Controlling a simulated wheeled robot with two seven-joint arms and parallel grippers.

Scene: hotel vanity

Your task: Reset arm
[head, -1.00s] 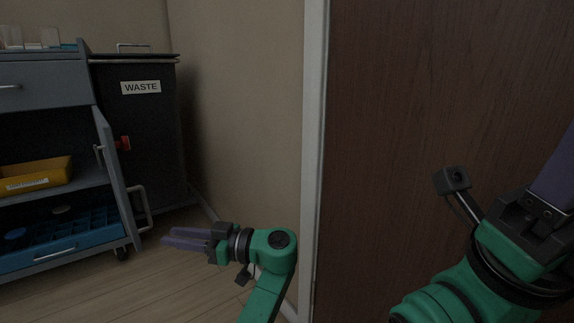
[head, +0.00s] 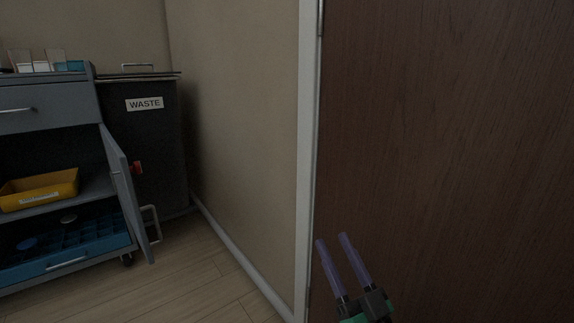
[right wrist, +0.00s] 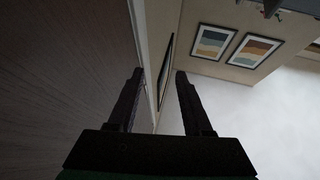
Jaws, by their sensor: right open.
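My right gripper (head: 332,243) is at the lower middle of the head view, in front of the brown wooden door. Its two purple-grey fingers point up and stand apart with nothing between them. In the right wrist view the same gripper (right wrist: 159,75) shows two dark fingers spread, with the wall and ceiling beyond. My left gripper is not in the head view.
The brown door (head: 450,130) in a white frame (head: 306,150) fills the right side. A grey cart (head: 50,104) with an open door (head: 126,190) stands left, holding a yellow bin (head: 40,190) and blue tray (head: 80,240). A black waste bin (head: 155,150) is behind it. Floor between is clear.

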